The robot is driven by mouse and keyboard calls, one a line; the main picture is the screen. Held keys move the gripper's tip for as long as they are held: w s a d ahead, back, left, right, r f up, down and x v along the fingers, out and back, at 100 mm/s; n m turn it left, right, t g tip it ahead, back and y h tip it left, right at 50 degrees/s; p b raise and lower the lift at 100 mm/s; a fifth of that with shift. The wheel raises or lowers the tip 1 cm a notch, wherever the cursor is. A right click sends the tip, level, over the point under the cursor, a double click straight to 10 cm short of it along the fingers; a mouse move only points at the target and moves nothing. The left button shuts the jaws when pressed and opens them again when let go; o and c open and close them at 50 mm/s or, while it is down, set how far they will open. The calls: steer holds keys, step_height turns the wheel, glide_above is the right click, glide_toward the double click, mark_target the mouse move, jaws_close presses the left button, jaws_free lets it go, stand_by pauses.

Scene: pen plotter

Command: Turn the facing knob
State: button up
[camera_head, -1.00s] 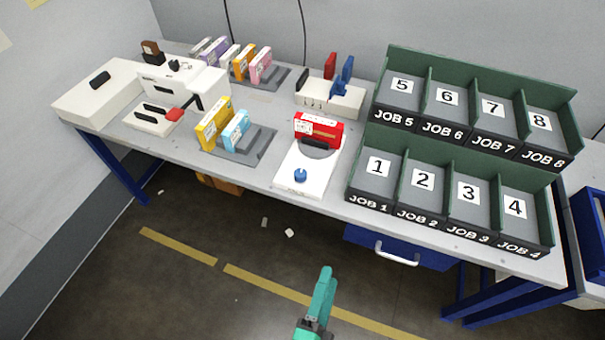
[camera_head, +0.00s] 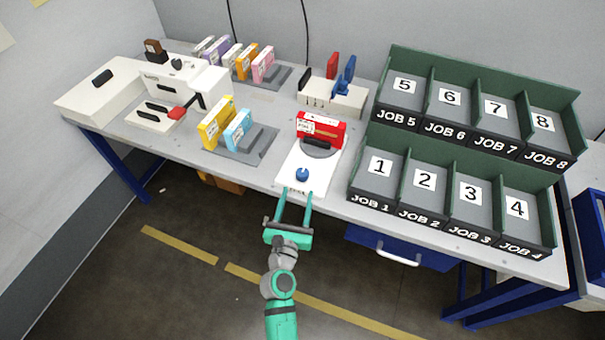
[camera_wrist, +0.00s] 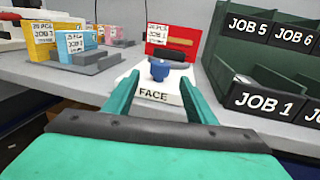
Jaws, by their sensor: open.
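The blue facing knob (camera_head: 302,174) stands on the front of a white base plate (camera_head: 315,177) near the table's front edge. In the wrist view the knob (camera_wrist: 160,69) is above the word FACE, centred between the fingers and beyond their tips. My gripper (camera_head: 296,194) is open and empty, its two green fingers pointing at the knob from the front edge. In the wrist view my gripper (camera_wrist: 158,78) has one finger to each side of the knob. I cannot tell whether the fingers touch the plate. A red cartridge (camera_head: 320,130) stands on a round grey disc behind the knob.
Green job bins (camera_head: 455,203) stand close on the right. A yellow cartridge (camera_head: 216,123) and a light blue one (camera_head: 238,130) stand in a grey holder on the left. A white plotter (camera_head: 150,95) is farther left. The space in front of the table is clear.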

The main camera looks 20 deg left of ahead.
mark_target(301, 179)
steer(key=w, duration=0.3)
steer(key=w+a, duration=0.1)
steer(key=w, duration=0.5)
steer(key=shift+w+a, duration=0.1)
steer(key=shift+a, duration=0.15)
steer(key=c, duration=1)
steer(key=shift+c, duration=0.2)
